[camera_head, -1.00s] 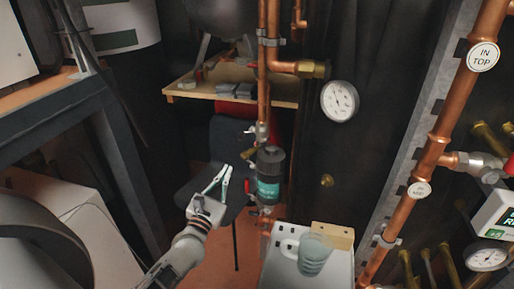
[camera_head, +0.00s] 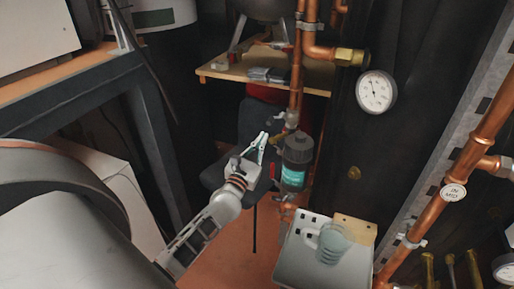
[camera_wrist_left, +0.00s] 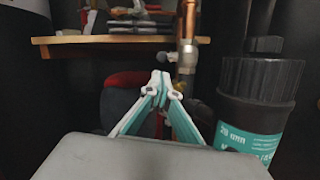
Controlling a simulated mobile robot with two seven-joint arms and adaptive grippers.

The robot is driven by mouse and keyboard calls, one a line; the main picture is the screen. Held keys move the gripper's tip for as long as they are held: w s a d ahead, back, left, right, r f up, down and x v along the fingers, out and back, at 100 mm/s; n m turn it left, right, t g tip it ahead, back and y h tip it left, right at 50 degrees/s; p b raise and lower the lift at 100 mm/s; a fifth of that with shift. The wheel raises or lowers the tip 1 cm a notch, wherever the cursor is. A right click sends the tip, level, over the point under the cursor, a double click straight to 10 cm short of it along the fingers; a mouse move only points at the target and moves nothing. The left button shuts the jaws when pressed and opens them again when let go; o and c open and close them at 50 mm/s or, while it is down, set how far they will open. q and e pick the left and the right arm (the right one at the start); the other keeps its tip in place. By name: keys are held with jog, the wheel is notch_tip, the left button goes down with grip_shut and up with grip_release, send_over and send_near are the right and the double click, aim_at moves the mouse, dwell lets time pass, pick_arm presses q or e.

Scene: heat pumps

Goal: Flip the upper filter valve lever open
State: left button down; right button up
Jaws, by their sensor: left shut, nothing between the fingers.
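The filter (camera_head: 295,170) is a dark cylinder with a teal label, on a vertical copper pipe. It also shows at the right of the left wrist view (camera_wrist_left: 262,95). The upper filter valve (camera_head: 291,119) sits on the pipe just above it. A small grey lever (camera_wrist_left: 167,57) sticks out left from this valve (camera_wrist_left: 186,57) in the left wrist view. My left gripper (camera_head: 262,137) is shut and empty, left of the filter's top and slightly below the valve. Its fingertips (camera_wrist_left: 161,78) appear below the lever in the wrist view; whether they touch it is unclear.
A wooden shelf (camera_head: 215,74) with items is behind. A pressure gauge (camera_head: 376,92) is right of the pipe. A grey box (camera_head: 300,262) with a translucent mug (camera_head: 333,244) stands below the filter. A dark metal frame (camera_head: 150,130) is on the left.

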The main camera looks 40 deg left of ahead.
pick_arm(q)
jog(key=shift+x, duration=1.95)
jog(key=shift+r+p, duration=0.45)
